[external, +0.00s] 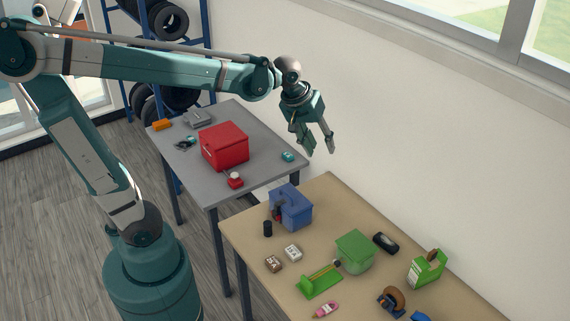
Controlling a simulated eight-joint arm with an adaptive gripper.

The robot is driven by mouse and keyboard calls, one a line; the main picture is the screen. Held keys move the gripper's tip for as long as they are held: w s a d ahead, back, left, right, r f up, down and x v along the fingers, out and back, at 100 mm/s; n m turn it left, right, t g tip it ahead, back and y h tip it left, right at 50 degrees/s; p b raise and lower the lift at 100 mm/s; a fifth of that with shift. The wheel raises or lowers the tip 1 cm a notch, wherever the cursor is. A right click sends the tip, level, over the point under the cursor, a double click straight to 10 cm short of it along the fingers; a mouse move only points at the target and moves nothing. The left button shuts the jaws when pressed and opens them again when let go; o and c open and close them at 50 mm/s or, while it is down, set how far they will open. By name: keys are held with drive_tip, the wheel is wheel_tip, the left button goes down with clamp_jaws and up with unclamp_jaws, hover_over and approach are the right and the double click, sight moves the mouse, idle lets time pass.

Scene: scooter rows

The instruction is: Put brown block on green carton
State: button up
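A small brown block (273,263) with pale markings lies on the tan table, left of the middle. A green carton (424,270) with a white patch stands upright near the table's right edge, with a small brown area at its top. A lidded green box (355,251) also stands on this table. My gripper (319,146) is open and empty, with its fingers apart and pointing down. It is in the air above the gap between the two tables, well away from the block and the carton.
Near the block are a white block (293,252), a black cylinder (267,229), a blue box (291,207) and a green tape-dispenser-like item (319,282). A dark device (386,242) and a brown roll (392,300) flank the carton. The grey table holds a red box (224,146).

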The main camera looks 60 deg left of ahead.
drive_tip(key=s+a+f+m+t, duration=0.1)
drive_tip(key=s+a+f+m, duration=0.2)
drive_tip(key=s+a, duration=0.2)
drive_tip(key=s+a+f+m+t, duration=0.1)
drive_tip(key=s+a, duration=0.5)
drive_tip(key=s, duration=0.6)
drive_tip(key=shift+f+m+t+y, duration=0.35)
drive_tip(key=shift+f+m, duration=0.55)
drive_tip(key=shift+m, duration=0.3)
